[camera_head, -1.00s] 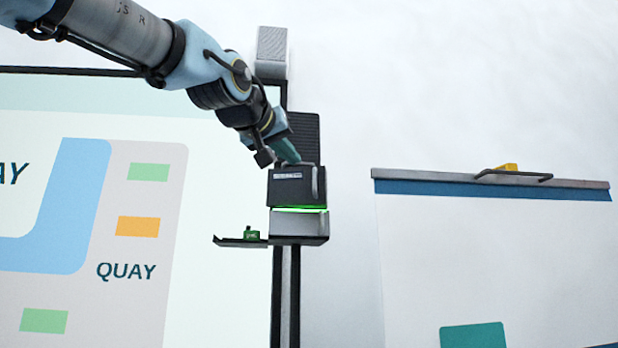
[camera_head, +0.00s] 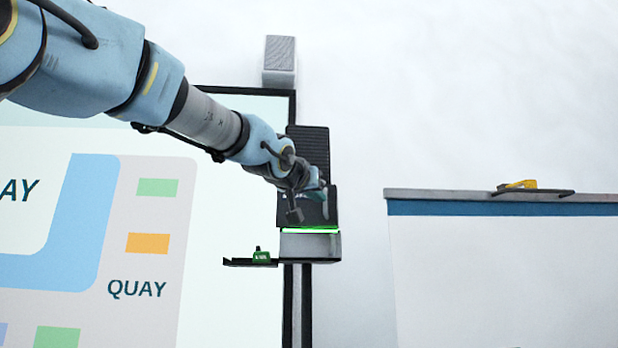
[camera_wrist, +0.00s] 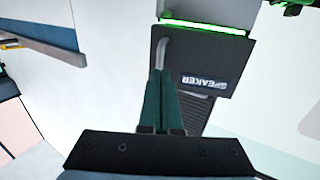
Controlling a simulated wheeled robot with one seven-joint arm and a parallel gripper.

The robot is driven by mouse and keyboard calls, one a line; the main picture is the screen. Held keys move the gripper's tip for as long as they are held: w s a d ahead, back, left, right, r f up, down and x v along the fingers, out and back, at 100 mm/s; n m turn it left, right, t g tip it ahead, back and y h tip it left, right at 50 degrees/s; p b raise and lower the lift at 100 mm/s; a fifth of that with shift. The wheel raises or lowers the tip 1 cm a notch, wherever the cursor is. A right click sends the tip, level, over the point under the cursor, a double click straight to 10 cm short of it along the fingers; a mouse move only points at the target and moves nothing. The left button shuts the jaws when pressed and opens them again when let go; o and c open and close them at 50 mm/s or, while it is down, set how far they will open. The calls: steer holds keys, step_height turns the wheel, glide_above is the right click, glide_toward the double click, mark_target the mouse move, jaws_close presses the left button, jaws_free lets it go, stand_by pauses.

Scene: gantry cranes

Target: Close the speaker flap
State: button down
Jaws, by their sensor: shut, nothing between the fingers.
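The speaker flap (camera_head: 316,212) is a dark panel on the unit beside the screen, below a ribbed dark panel. In the wrist view the flap (camera_wrist: 210,68) shows its upside-down SPEAKER label and a pale bar handle (camera_wrist: 161,52) near its left edge. A lit green strip (camera_wrist: 203,27) runs along the flap's edge, above a pale housing (camera_head: 310,245). My gripper (camera_wrist: 160,82) has its teal fingers together and empty, in front of the flap, tips close to the handle; contact cannot be told. In the head view my wrist hides part of the flap.
A small shelf (camera_head: 240,263) juts left of the unit with a green item (camera_head: 261,256) on it. A grey ribbed box (camera_head: 280,62) sits above. A white board (camera_head: 500,270) with a dark handle and a yellow item (camera_head: 522,184) stands at right. Blank wall lies between.

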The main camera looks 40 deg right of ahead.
mark_target(334, 200)
steer(key=shift+x, duration=0.85)
steer(key=d+b, duration=0.1)
steer(key=d, duration=0.4)
steer(key=shift+b, duration=0.3)
steer(key=shift+r, duration=0.1)
steer(key=shift+s+a, duration=0.1)
